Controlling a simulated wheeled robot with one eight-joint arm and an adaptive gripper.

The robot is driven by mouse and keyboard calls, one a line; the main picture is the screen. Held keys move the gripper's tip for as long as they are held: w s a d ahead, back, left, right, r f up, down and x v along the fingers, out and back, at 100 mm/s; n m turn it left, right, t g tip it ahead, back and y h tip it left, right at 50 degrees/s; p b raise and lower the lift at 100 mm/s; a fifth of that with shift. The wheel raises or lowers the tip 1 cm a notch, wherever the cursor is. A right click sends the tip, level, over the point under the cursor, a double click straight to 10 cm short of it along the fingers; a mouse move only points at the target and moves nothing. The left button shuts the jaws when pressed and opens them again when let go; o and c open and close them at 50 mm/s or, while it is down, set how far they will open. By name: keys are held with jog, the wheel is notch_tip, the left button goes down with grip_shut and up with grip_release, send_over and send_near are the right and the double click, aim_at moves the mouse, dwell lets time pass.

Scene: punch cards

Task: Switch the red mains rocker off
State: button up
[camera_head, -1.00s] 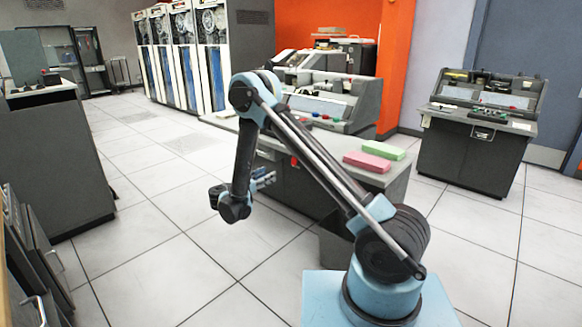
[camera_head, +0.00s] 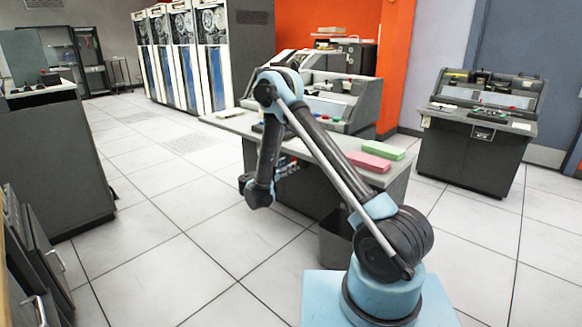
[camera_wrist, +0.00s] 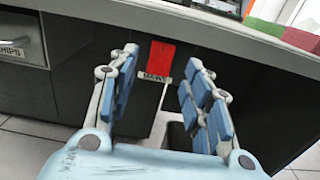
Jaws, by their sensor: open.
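The red mains rocker (camera_wrist: 161,56) is on the dark front panel of the desk, just below the worktop edge, in the wrist view. A small label (camera_wrist: 156,78) with dark lettering sits right under it. My gripper (camera_wrist: 163,66) is open, with its blue-padded fingers on either side of the rocker in the picture. Nothing is between the fingers, and I cannot tell how far the tips are from the panel. In the head view the rocker is hidden behind my arm, and the gripper is mostly hidden too.
The desk's grey worktop (camera_head: 232,122) carries a pink block (camera_head: 368,161) and a green block (camera_head: 383,148). A drawer (camera_wrist: 20,40) with a label is at the left in the wrist view. A grey bin (camera_head: 335,238) stands by the desk. Open tiled floor lies to the left.

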jog(key=shift+x, duration=1.55)
jog(key=c, duration=1.1)
